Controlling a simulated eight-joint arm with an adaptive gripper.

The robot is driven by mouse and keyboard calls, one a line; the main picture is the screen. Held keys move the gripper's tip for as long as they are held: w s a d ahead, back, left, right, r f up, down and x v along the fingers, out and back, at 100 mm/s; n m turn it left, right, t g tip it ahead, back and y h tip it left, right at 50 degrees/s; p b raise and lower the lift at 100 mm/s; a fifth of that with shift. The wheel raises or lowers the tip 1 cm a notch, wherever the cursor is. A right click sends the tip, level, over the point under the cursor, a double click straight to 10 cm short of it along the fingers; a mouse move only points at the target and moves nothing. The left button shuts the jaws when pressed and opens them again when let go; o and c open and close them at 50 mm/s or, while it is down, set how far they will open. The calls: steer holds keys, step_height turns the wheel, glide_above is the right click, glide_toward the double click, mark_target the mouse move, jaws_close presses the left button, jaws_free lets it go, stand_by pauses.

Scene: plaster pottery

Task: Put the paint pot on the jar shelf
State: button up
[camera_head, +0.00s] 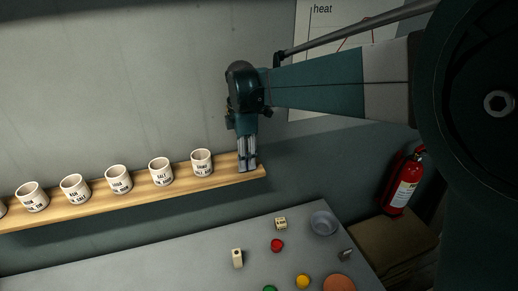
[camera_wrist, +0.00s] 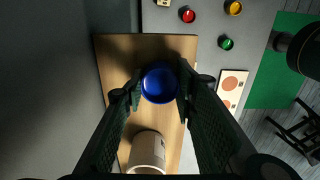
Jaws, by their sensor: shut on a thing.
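A blue paint pot (camera_wrist: 159,84) sits between the fingertips of my gripper (camera_wrist: 159,92), which is shut on it. In the head view my gripper (camera_head: 248,166) is low over the right end of the wooden jar shelf (camera_head: 217,181), and I cannot make out the blue pot there. In the wrist view the pot is over the bare end of the shelf (camera_wrist: 112,62). I cannot tell whether it touches the board. A white lettered jar (camera_head: 202,162) stands just left of my gripper; it also shows in the wrist view (camera_wrist: 149,148).
Several more white jars (camera_head: 161,171) line the shelf to the left. Below, the grey table (camera_head: 200,268) holds a red pot (camera_head: 277,245), a yellow pot (camera_head: 303,282), a green pot (camera_head: 269,289) and a grey bowl (camera_head: 324,224). A fire extinguisher (camera_head: 404,184) stands right.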

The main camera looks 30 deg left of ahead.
steer(key=shift+f, duration=0.1)
steer(key=o, duration=0.9)
step_height(320, 180, up, 12)
steer(key=shift+b, duration=0.45)
stand_by(0.7)
